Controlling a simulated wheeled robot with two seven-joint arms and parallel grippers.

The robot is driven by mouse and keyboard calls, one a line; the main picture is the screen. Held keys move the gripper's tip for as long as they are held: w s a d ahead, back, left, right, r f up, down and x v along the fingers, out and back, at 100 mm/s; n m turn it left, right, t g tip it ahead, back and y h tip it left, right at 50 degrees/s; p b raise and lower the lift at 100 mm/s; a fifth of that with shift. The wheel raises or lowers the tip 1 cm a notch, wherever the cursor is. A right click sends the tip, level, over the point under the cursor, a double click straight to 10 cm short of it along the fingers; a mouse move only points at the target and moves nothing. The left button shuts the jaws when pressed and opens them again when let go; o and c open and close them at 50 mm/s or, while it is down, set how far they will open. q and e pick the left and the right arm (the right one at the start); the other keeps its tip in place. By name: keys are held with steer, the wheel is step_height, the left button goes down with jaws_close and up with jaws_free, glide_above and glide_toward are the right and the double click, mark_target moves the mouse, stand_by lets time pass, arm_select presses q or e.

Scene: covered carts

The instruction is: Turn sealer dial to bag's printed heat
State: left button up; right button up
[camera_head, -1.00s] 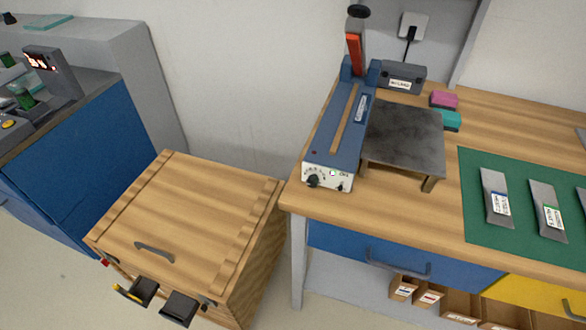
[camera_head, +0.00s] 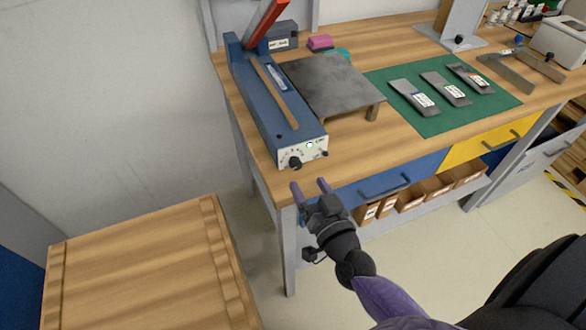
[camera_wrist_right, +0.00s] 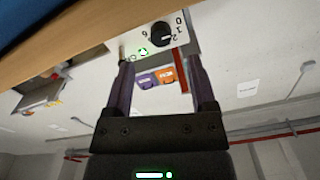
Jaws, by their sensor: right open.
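The blue bag sealer (camera_head: 262,95) stands on the wooden bench, its orange-handled arm (camera_head: 265,22) raised. Its white front panel carries a black dial (camera_head: 295,162); the dial also shows in the right wrist view (camera_wrist_right: 161,34), with digits around it. Several grey bags (camera_head: 413,97) with printed labels lie on the green mat (camera_head: 430,127); their print is too small to read. My right gripper (camera_head: 311,187) is open and empty, in front of and a little below the dial, apart from it. My left gripper is not in view.
A grey metal platform (camera_head: 335,85) stands right of the sealer. The bench's front edge and blue drawer (camera_head: 395,185) are close to my right gripper. A wooden cart (camera_head: 140,275) stands at lower left. Boxes (camera_head: 410,200) sit on the shelf below.

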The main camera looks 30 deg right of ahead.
mark_target(297, 167)
steer(key=w, duration=0.5)
steer(key=shift+w+d+b, duration=0.1)
steer(key=shift+w+b, duration=0.2)
steer(key=shift+w, duration=0.05)
jaws_close()
